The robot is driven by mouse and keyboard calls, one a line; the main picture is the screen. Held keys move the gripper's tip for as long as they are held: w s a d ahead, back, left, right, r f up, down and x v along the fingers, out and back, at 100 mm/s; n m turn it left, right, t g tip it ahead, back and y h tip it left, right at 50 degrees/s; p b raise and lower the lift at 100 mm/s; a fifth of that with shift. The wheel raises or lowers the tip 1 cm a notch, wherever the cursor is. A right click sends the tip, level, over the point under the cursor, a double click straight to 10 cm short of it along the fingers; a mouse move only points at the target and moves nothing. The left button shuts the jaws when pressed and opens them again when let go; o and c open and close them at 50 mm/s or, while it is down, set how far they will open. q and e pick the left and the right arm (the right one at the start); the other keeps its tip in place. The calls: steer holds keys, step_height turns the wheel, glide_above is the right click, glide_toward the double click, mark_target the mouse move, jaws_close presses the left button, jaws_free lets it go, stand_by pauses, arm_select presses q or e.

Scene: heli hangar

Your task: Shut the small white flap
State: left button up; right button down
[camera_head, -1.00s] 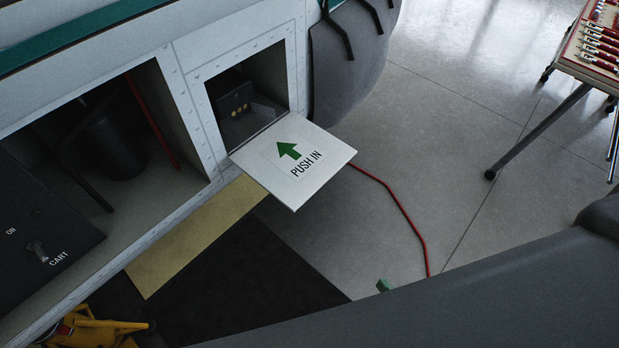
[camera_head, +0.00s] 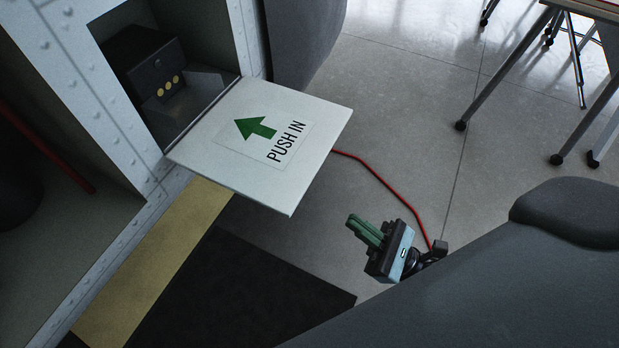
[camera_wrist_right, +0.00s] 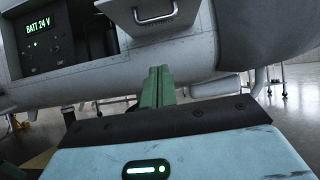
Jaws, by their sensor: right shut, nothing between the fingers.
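The small white flap (camera_head: 235,175) hangs open, sticking outward from the lower edge of a square compartment (camera_head: 165,85). Its upper face carries a green arrow and the words PUSH IN. In the right wrist view a pale panel with a metal handle (camera_wrist_right: 140,18) at the top appears to be the flap from outside. My right gripper (camera_head: 364,231) is to the right of and below the flap, apart from it. Its green fingers are together and empty, and in the right wrist view they (camera_wrist_right: 157,87) point toward the body below the flap.
Inside the compartment is a dark box with yellow dots (camera_head: 168,87). A larger open bay (camera_head: 50,190) lies to the left; the wrist view shows a BATT 24 V panel (camera_wrist_right: 45,35). A red cable (camera_head: 385,185) runs along the floor. Table legs (camera_head: 500,70) stand at upper right.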

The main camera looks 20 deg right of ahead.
arm_select(q)
steer(key=shift+s+d+r+p, duration=0.1)
steer(key=shift+s+r+p, duration=0.25)
steer(key=shift+r+p, duration=0.4)
steer(key=shift+s+d+r+p, duration=0.1)
steer(key=shift+s+r+p, duration=0.3)
steer(key=shift+p, duration=0.55)
arm_select(e)
steer(key=s+r+x, duration=0.1)
steer(key=r+x, duration=0.1)
steer(key=x, duration=1.1)
steer(key=shift+s+d+r, duration=0.15)
steer(key=shift+s+d, duration=0.05)
steer(key=shift+d, duration=0.25)
arm_select(q)
steer(key=shift+r, duration=0.15)
